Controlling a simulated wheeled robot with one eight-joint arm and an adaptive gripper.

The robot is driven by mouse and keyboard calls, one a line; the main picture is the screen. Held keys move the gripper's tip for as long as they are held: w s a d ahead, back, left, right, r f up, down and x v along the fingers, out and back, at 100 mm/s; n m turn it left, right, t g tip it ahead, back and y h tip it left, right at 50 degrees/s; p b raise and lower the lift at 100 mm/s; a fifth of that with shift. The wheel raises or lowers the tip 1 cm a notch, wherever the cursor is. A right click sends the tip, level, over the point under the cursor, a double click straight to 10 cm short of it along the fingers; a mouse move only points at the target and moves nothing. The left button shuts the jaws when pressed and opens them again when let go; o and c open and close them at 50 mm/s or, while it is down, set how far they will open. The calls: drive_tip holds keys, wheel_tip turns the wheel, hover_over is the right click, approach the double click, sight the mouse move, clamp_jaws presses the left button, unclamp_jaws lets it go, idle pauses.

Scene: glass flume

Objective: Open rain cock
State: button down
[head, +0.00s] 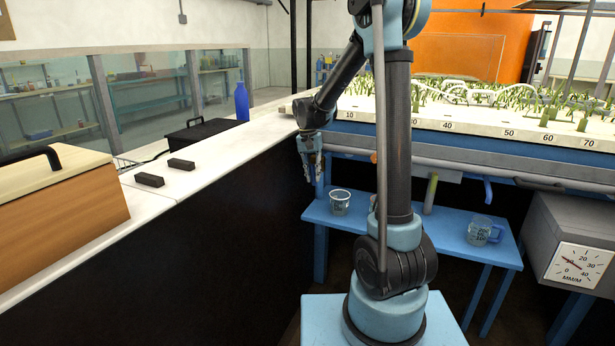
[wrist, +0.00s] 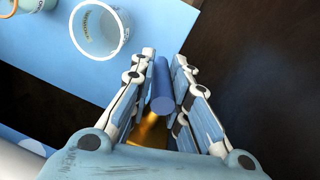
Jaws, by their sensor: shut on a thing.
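The rain cock's blue lever (wrist: 161,88) lies between the fingers of my gripper (wrist: 162,98) in the wrist view. A brass-coloured part (wrist: 150,132) shows at its near end, between the finger bases. My gripper is shut on the lever, with a finger on each side. In the head view my gripper (head: 309,168) points down at the left end of the flume, above the blue shelf. There the lever is mostly hidden, and I cannot tell its angle.
A clear cup (head: 340,202) stands on the blue shelf (head: 450,228) close to my gripper; it also shows in the wrist view (wrist: 100,30). A glass mug (head: 482,231) stands farther right. A white counter (head: 215,155) with a blue bottle (head: 242,102) runs along the left.

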drive_tip(key=shift+w+a, duration=0.15)
drive_tip(key=shift+a, duration=0.1)
drive_tip(key=c, duration=1.5)
unclamp_jaws()
drive_tip(key=shift+c, duration=0.2)
drive_tip(key=shift+d, duration=0.1)
wheel_tip(320, 180, up, 12)
drive_tip(key=a, duration=0.1)
drive_tip(key=shift+w+a, duration=0.25)
drive_tip(key=shift+w, duration=0.05)
drive_tip(key=shift+f, duration=0.1)
